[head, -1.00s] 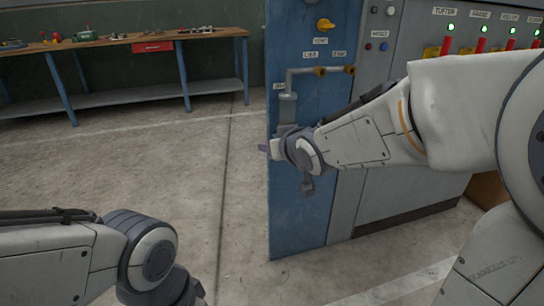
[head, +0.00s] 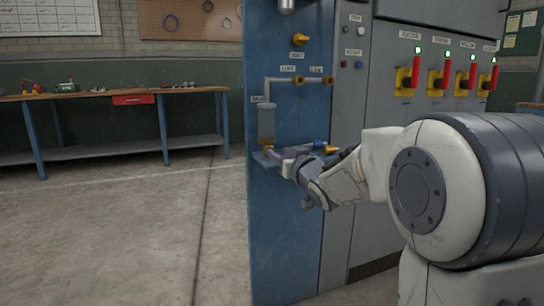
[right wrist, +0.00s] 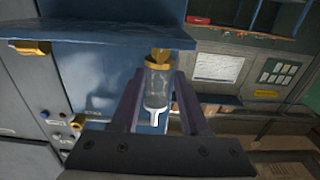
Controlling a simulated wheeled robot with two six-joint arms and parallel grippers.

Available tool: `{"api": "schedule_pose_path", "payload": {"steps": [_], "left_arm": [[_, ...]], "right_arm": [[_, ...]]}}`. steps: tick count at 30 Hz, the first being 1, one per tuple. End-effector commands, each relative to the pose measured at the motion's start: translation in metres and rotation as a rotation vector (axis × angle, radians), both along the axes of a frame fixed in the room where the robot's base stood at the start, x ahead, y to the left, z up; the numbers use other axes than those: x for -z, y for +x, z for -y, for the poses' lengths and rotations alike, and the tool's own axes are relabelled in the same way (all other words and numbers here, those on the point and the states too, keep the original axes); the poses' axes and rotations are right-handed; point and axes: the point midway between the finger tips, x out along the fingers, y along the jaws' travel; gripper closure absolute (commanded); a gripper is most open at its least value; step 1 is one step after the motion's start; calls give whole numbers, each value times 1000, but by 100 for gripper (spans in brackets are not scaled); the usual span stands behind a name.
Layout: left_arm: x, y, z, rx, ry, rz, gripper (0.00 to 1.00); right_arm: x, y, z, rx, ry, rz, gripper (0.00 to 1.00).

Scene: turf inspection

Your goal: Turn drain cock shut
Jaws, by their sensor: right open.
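A clear bowl (head: 266,124) hangs from a grey pipe on the blue panel, under a small label. In the right wrist view, which looks upside down, the bowl (right wrist: 157,88) has a brass collar, and the yellow-brass drain cock (right wrist: 160,54) sits at its end near a blue ledge. My right gripper (head: 275,157) is just below the bowl in the head view. In the wrist view its two dark fingers (right wrist: 156,78) are apart, one on each side of the bowl, pointing toward the cock. I cannot tell whether they touch it. My left gripper is out of view.
The blue ledge (head: 298,150) juts from the panel beside my right gripper, with brass fittings near it. A yellow knob (head: 300,39) is higher up. Red-handled switches (head: 447,74) line the grey cabinet. A workbench (head: 110,97) stands behind at left, with clear floor before it.

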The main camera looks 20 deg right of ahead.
Motion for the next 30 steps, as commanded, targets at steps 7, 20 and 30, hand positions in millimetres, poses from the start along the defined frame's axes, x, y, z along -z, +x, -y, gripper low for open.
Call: {"api": "schedule_pose_path", "payload": {"steps": [7,20,30], "left_arm": [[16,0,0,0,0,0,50],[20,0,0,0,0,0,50],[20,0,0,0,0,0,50]], "right_arm": [[3,41,-2,-1,1,0,55],[0,57,-2,0,1,-1,55],[0,57,-2,0,0,-1,100]]}}
